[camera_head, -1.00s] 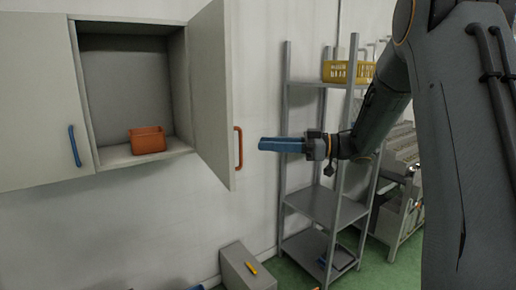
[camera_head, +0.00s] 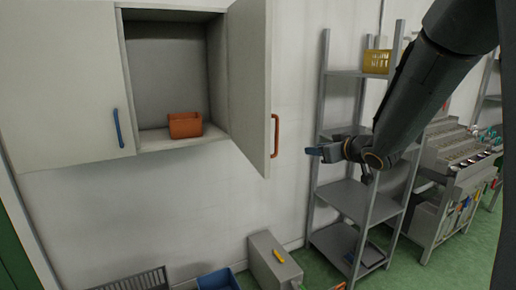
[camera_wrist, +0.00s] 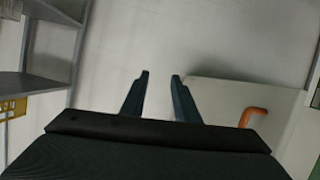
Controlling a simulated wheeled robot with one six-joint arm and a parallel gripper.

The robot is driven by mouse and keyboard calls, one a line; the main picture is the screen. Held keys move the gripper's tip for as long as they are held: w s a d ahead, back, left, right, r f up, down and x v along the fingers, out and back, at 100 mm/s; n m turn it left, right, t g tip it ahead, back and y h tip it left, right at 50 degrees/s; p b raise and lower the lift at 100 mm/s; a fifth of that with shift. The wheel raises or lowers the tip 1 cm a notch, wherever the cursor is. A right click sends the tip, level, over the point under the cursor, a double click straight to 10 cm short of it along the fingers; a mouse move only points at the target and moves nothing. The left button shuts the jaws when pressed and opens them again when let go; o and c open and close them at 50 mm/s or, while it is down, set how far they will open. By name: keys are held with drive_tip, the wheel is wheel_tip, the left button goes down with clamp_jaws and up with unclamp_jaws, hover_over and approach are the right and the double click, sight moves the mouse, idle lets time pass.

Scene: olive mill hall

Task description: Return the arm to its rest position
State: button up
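My gripper (camera_head: 312,152) shows in the head view just right of the open cabinet door (camera_head: 250,85), in front of a grey shelf rack. In the wrist view its two dark fingers (camera_wrist: 160,76) stand apart with nothing between them. The door's orange handle (camera_head: 275,136) is close to the left of the fingertips in the head view, with a visible gap. The handle also shows in the wrist view (camera_wrist: 252,116), right of the fingers and not held.
The open cabinet compartment holds an orange bin (camera_head: 185,125). The closed door beside it has a blue handle (camera_head: 118,128). A grey shelf rack (camera_head: 345,195) with a yellow basket (camera_head: 377,62) stands behind my arm. A grey box (camera_head: 272,262) and a blue crate (camera_head: 218,280) sit below.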

drive_tip(key=s+d+f+m+g+h, duration=0.35)
drive_tip(key=s+f+g+h, duration=0.2)
drive_tip(key=s+f, duration=0.85)
drive_tip(key=s+a+f+m+g, duration=0.1)
drive_tip(key=s+g, duration=0.2)
drive_tip(key=s, duration=0.6)
drive_tip(key=s+a+f+m+g, duration=0.1)
drive_tip(key=s+a+f+g, duration=0.1)
drive_tip(key=s, duration=0.8)
drive_tip(key=shift+s+a+f+g, duration=0.15)
drive_tip(key=shift+a+f+g, duration=0.1)
drive_tip(key=shift+g, duration=0.4)
